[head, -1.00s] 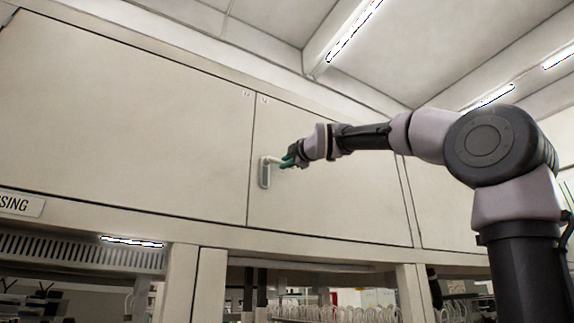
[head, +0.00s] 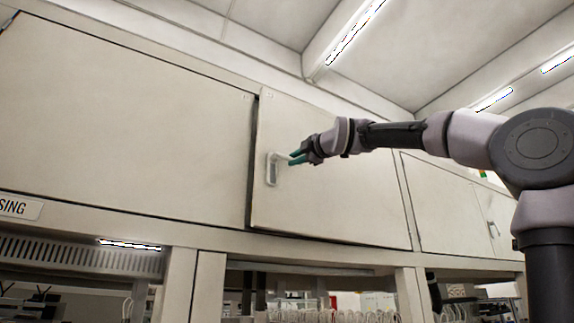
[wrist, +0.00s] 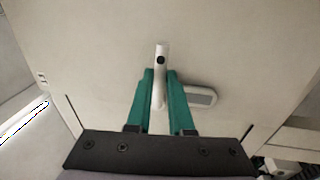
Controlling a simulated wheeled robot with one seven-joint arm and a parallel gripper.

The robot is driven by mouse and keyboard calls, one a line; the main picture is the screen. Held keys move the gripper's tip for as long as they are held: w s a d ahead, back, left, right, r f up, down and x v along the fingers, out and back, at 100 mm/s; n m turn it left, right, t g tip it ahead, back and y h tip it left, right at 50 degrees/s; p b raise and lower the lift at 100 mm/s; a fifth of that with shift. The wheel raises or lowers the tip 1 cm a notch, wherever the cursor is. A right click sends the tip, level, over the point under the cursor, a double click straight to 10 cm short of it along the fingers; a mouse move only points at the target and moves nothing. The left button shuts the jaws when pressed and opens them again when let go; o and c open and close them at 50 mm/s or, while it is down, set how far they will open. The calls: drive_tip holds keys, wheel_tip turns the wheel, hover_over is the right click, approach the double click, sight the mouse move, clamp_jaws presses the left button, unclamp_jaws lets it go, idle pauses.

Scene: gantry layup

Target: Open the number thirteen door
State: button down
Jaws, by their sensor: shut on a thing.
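A cream cabinet door (head: 335,200) stands slightly ajar, its left edge swung out from the frame with a dark gap beside it. A small label (head: 268,96) sits at its upper left corner, too small to read surely. Its white lever handle (head: 272,170) is near the left edge. In the wrist view the lever (wrist: 161,52) lies between my green fingers, away from its grey-white base plate (wrist: 202,96). My gripper (head: 291,158) is shut on the lever; it also shows in the wrist view (wrist: 160,78).
A large closed door (head: 120,120) is on the left, with another small label (head: 246,98). A further closed door (head: 450,205) with a handle is on the right. Open shelving with racks lies below. Ceiling lights (head: 355,33) hang above.

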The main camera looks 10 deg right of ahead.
drive_tip(key=s+d+n+g+y, duration=0.2)
drive_tip(key=s+d+y, duration=0.3)
drive_tip(key=s+d, duration=1)
drive_tip(key=s+n, duration=0.1)
drive_tip(key=s, duration=0.4)
drive_tip(key=shift+d+g, duration=0.3)
drive_tip(key=shift+d, duration=0.05)
drive_tip(key=shift+w, duration=0.1)
drive_tip(key=c, duration=0.8)
unclamp_jaws()
drive_tip(key=v, duration=1)
drive_tip(key=shift+s+d, duration=0.2)
drive_tip(key=shift+s, duration=0.15)
drive_tip(key=shift+f, duration=0.1)
